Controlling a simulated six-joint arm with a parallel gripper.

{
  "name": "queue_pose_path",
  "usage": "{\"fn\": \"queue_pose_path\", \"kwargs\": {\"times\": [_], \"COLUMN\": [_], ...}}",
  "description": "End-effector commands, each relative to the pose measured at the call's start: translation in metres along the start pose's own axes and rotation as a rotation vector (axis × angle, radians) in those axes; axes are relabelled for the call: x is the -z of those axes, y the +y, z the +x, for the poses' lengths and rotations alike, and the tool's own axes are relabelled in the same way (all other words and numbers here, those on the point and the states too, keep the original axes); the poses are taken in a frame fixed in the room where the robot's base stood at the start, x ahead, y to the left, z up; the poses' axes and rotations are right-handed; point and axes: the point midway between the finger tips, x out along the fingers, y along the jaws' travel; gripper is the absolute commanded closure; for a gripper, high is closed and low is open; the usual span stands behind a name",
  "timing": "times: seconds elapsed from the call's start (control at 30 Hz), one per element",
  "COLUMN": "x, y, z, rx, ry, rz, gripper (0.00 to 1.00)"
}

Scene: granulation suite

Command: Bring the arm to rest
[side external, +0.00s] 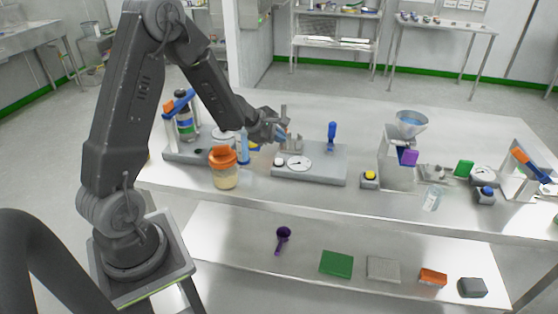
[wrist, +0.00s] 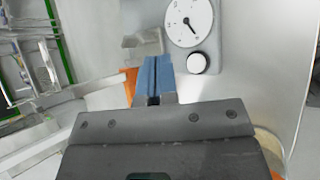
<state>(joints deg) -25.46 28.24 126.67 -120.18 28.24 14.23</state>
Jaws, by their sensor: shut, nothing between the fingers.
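My gripper (side external: 282,134) is at the end of my arm, above the table behind the orange-lidded jar and at the left end of a grey dial station. In the wrist view its two blue fingertips (wrist: 154,72) are together with nothing between them. The station's round white dial (side external: 299,162) also shows in the wrist view (wrist: 189,21), with a white knob (wrist: 199,63) below it. The gripper appears to hang close over the station's left part; I cannot tell whether it touches anything.
The orange-lidded jar (side external: 223,158) stands close to my gripper at front left. A blue-handled device (side external: 331,134) stands to the right, then a funnel (side external: 411,122) on its stand. A bottle rack (side external: 185,120) is at the left. A lower shelf holds a purple scoop (side external: 283,235).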

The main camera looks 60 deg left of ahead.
Motion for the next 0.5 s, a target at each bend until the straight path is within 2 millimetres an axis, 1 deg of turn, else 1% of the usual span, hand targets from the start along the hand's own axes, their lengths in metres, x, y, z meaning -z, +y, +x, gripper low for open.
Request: {"fn": "queue_pose_path", "kwargs": {"times": [0.07,0.17,0.27,0.3,0.37,0.4,0.47,0.5], "x": [-0.003,-0.022,-0.067,-0.089,-0.123,-0.144,-0.171,-0.186], "y": [0.000,0.003,0.003,0.000,-0.009,-0.017,-0.033,-0.045], "z": [-0.001,-0.008,-0.027,-0.038,-0.058,-0.072,-0.093,-0.108], "rx": [0.000,0.006,0.022,0.034,0.054,0.070,0.097,0.115], "ry": [-0.005,-0.039,-0.116,-0.154,-0.212,-0.247,-0.293,-0.318], "rz": [0.009,0.077,0.243,0.331,0.481,0.585,0.738,0.841], "gripper": [1.00,1.00,1.00,1.00,1.00,1.00,1.00,1.00]}}
